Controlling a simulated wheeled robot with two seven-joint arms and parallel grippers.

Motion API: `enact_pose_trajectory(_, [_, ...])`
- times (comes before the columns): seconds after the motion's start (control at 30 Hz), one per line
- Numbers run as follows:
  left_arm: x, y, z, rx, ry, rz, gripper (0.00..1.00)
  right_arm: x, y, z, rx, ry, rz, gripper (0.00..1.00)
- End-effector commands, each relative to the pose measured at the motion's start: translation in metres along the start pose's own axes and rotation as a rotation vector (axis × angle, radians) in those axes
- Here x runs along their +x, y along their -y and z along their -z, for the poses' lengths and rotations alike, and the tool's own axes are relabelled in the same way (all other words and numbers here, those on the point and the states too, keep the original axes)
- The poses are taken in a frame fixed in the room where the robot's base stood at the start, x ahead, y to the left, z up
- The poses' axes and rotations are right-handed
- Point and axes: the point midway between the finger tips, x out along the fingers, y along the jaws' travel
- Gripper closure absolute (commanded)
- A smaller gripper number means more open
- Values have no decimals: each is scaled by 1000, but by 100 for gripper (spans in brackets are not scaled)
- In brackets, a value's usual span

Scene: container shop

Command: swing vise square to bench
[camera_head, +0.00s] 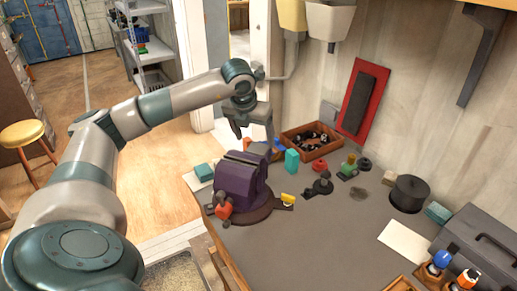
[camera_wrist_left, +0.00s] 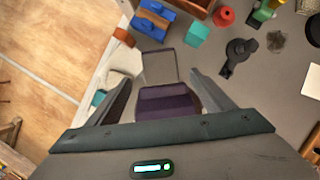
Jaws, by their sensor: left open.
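The purple vise (camera_head: 238,182) stands on a round dark base near the left end of the grey-topped bench (camera_head: 320,240). In the head view it looks turned at an angle to the bench edge. A red-orange part (camera_head: 224,208) shows at its front. My left gripper (camera_head: 254,142) is above and behind the vise, pointing down. In the left wrist view its open fingers (camera_wrist_left: 163,92) spread to either side of the vise's purple top (camera_wrist_left: 168,103). I cannot tell whether either finger touches it. My right gripper is not in view.
A wooden tray (camera_head: 292,136) of dark parts stands behind the vise. A teal block (camera_head: 292,161), a dark tool (camera_head: 320,186), a yellow piece (camera_head: 288,198) and a black round pot (camera_head: 408,193) are on the bench. A grey toolbox (camera_head: 490,240) stands at right. The front middle is clear.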

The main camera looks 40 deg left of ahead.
Motion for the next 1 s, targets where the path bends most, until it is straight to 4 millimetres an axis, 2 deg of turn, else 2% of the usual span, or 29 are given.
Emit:
enact_pose_trajectory(0.03, [7, 0, 0, 1, -4, -2, 25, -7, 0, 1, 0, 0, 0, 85])
enact_pose_trajectory(0.3, [55, 0, 0, -1, -3, -1, 25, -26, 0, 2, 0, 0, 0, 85])
enact_pose_trajectory(0.5, [81, 0, -1, -1, -1, 0, 25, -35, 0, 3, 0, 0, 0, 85])
enact_pose_trajectory(0.7, [93, -1, 0, 0, 0, -1, 25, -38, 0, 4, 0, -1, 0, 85])
enact_pose_trajectory(1.0, [94, 0, 0, 0, 1, 0, 25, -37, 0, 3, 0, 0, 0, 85])
